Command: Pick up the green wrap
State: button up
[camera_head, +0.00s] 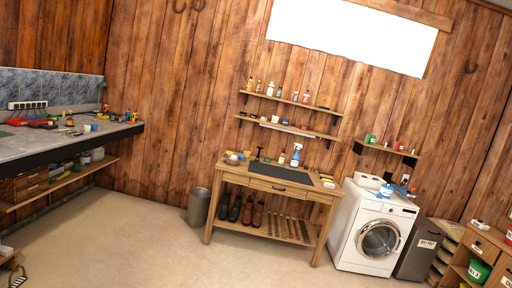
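I cannot make out for certain which thing is the green wrap. A small green item (370,139) stands at the left end of the small wall shelf above the washing machine. My gripper is not in view.
A wooden table (216,214) with boots below stands at the back wall, with a grey bin (198,208) beside it. A white washing machine (345,225), a dark bin (417,250) and a green bucket (479,271) are right. The long workbench (60,147) is left. The middle floor is clear.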

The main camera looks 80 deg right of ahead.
aim_at(370, 139)
jog(key=z, duration=0.3)
jog(key=i, duration=0.1)
jog(key=z, duration=3)
jog(key=k, duration=0.9)
jog(key=z, duration=0.2)
jog(key=i, duration=0.9)
jog(key=u, duration=0.1)
